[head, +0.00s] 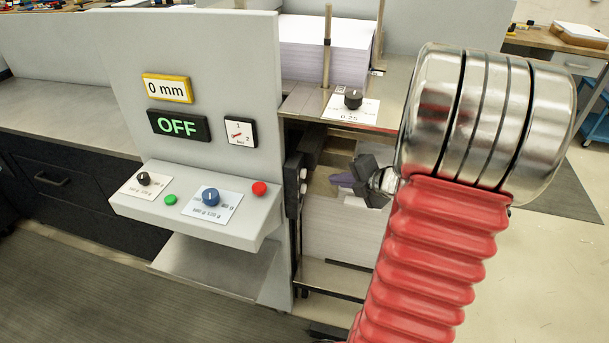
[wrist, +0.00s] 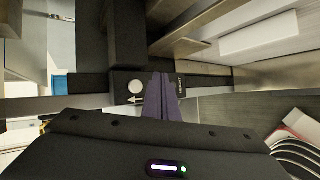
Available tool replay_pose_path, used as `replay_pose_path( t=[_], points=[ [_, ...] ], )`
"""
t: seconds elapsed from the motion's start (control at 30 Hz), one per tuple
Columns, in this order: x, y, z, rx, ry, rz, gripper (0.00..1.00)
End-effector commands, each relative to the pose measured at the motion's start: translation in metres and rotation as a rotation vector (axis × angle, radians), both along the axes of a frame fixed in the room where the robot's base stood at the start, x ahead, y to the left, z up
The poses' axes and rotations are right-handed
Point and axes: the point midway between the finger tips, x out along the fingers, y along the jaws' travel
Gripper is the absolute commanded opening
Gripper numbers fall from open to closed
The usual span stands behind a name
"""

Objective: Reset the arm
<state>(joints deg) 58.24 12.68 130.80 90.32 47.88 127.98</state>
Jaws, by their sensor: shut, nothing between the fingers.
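My gripper (head: 340,180) is at the middle right of the head view, in front of the open side of the machine. Its purple fingers point left, toward the dark machine edge. In the wrist view my gripper (wrist: 160,78) shows its two fingers together, with nothing between them. A white round button (wrist: 136,87) on a dark block lies just left of the fingertips there. I cannot tell whether the fingers touch the block. My arm, red bellows and metal rings, hides part of the machine behind it.
The grey machine panel (head: 230,70) carries an OFF display (head: 179,125), a 0 mm display (head: 167,88) and a small gauge (head: 240,132). A control shelf (head: 140,207) juts out below. A paper stack (head: 300,50) stands behind a black knob (head: 353,98). Open floor lies right.

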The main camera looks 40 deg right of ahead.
Motion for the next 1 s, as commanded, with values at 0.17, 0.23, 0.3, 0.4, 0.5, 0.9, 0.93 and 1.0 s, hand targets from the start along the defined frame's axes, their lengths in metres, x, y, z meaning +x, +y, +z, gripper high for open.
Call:
replay_pose_path(
  t=[0.17,0.23,0.3,0.4,0.5,0.9,0.93,1.0],
  points=[
    [0.000,0.000,0.000,0.000,0.000,0.000,0.00],
    [0.000,0.000,0.000,0.000,0.000,0.000,0.00],
    [0.000,0.000,0.000,-0.002,0.000,0.001,0.00],
    [0.000,0.000,0.000,-0.019,-0.001,0.012,0.00],
    [0.000,0.000,0.000,-0.066,-0.004,0.042,0.00],
    [-0.020,0.030,-0.022,-0.508,0.030,0.483,0.00],
    [-0.023,0.033,-0.023,-0.549,0.033,0.529,0.00],
    [-0.029,0.042,-0.025,-0.645,0.032,0.641,0.00]
  ],
)
